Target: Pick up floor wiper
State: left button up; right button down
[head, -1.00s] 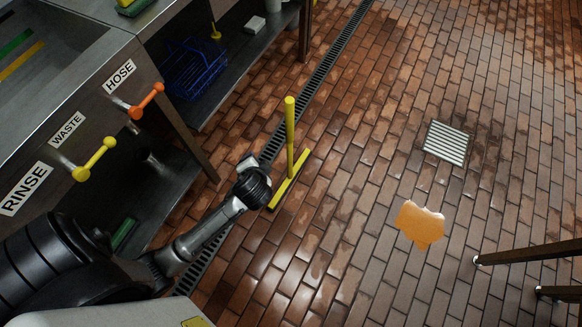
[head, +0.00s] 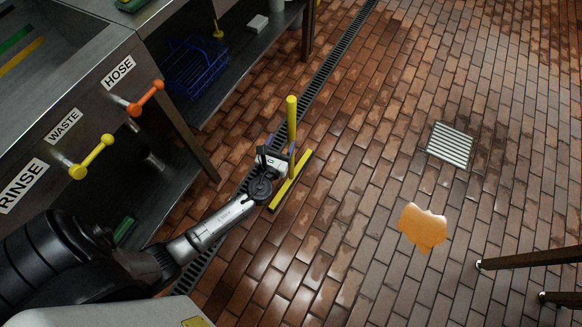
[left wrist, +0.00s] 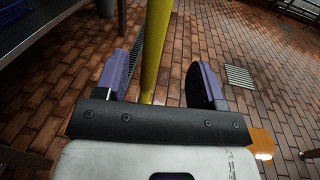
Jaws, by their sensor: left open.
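The floor wiper (head: 291,120) is yellow, with an upright handle and a long flat head (head: 291,181) resting on the tiled floor. My left gripper (head: 279,158) is at the handle's lower half in the head view and hides part of it. In the left wrist view, the two purple-padded fingers of my left gripper (left wrist: 160,80) are spread wide. The yellow handle (left wrist: 154,50) stands between or just beyond them, nearer the left finger, with a gap on each side. Whether it is fully between the pads I cannot tell. My right gripper is not in view.
A steel counter with orange (head: 146,97) and yellow (head: 92,157) valve handles stands at left. A blue basket (head: 196,66) sits on its lower shelf. A drain grate (head: 450,145) and an orange spill (head: 422,227) lie on the open floor at right.

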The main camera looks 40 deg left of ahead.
aim_at(290, 122)
pick_arm(q)
jog(key=b+x, duration=0.1)
jog(key=x, duration=0.5)
jog(key=shift+b+x, duration=0.3)
jog(key=shift+x, duration=0.5)
jog(key=shift+a+b+x, duration=0.2)
jog(key=shift+b+x, duration=0.55)
jog(key=shift+x, duration=1.55)
jog(key=shift+s+r, duration=0.15)
jog(key=shift+c, duration=0.6)
grip_shut()
